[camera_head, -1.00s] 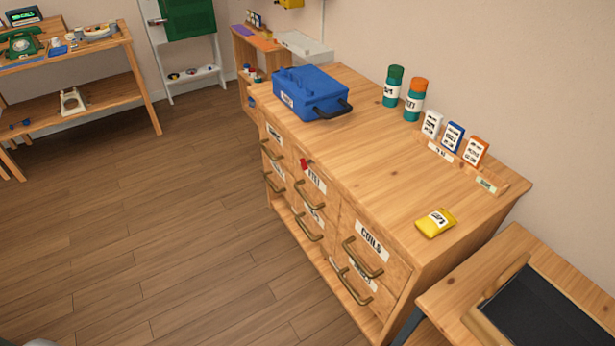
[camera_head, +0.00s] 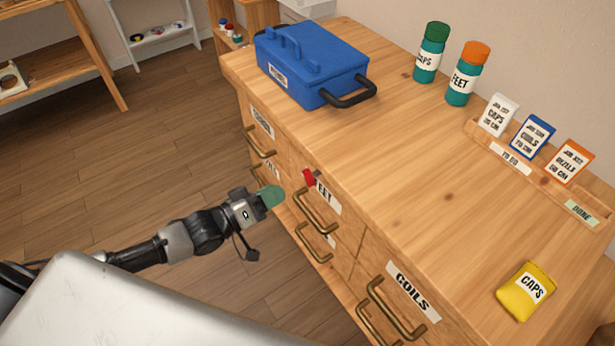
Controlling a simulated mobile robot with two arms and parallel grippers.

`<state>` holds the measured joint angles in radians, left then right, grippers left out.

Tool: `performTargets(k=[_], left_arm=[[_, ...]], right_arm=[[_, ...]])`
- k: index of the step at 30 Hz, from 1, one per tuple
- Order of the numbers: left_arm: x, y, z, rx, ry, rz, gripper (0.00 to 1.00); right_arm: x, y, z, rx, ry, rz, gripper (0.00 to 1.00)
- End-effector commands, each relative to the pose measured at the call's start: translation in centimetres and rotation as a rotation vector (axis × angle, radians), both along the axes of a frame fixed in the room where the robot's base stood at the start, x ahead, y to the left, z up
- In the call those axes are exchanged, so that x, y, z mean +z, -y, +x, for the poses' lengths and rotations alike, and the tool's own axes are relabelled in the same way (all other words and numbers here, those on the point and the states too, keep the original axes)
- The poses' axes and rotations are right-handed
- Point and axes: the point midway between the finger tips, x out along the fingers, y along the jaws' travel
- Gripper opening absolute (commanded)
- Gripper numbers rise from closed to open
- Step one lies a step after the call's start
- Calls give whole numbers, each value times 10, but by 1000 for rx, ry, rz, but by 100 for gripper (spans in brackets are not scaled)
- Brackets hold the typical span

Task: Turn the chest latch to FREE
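The chest (camera_head: 400,170) is a wooden drawer unit with brass handles. A small red latch (camera_head: 309,178) sits on its front, near the top edge, beside the label FEET (camera_head: 326,198). The latch is too small to read which setting it points at. My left gripper (camera_head: 272,196) has green fingertips and is in front of the drawers, left of and slightly below the latch, apart from it in the picture. Its fingers overlap from this angle, so I cannot tell whether it is open or shut. My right gripper is not in view.
A blue toolbox (camera_head: 312,65) stands on the chest's far end. Two jars (camera_head: 431,52), a rack of cards (camera_head: 533,136) and a yellow CAPS packet (camera_head: 525,291) are on top. Drawer handles (camera_head: 318,212) stick out near my gripper. The floor (camera_head: 165,165) to the left is clear.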

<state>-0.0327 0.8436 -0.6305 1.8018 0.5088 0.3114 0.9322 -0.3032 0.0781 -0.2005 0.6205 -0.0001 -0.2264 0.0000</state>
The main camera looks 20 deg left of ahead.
Motion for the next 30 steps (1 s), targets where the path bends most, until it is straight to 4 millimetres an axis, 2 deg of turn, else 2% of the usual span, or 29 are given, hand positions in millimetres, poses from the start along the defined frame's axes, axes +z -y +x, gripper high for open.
performTargets(k=[5, 13, 18, 26, 27, 30], left_arm=[[1, 22, 29, 1, 5, -2, 23], [0, 49, 63, 1, 3, 1, 23], [0, 56, 73, 1, 1, 3, 23], [0, 57, 74, 1, 1, 3, 23], [0, 57, 74, 1, 1, 3, 22], [0, 57, 74, 1, 1, 3, 7]], right_arm=[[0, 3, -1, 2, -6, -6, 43], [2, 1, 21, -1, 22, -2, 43], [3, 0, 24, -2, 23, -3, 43], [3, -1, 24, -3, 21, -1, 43], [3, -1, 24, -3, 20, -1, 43], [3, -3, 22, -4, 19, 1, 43]])
